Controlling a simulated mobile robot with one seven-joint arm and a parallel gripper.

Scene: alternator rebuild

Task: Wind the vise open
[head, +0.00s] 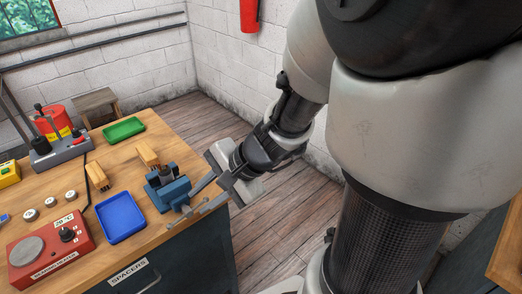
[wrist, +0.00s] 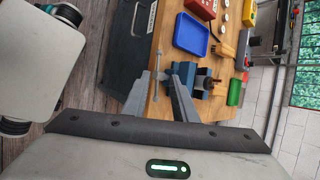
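The blue vise (head: 168,188) stands at the right front edge of the wooden bench. Its grey handle bar (head: 199,212) sticks out past that edge. In the wrist view the vise (wrist: 198,78) is just beyond the right finger, and the thin handle bar (wrist: 156,62) shows near the gap between the fingers. My gripper (head: 205,192) is at the front of the vise, with its fingers pointing toward the handle. In the wrist view my gripper (wrist: 158,84) is open, with a clear gap between the fingers. I cannot tell whether a finger touches the handle.
A blue tray (head: 121,217), a green tray (head: 124,130), a red hot plate (head: 50,252) and wooden-handled brushes (head: 97,177) lie on the bench. A drawer cabinet (head: 185,262) is below the vise. The floor (head: 280,215) right of the bench is clear.

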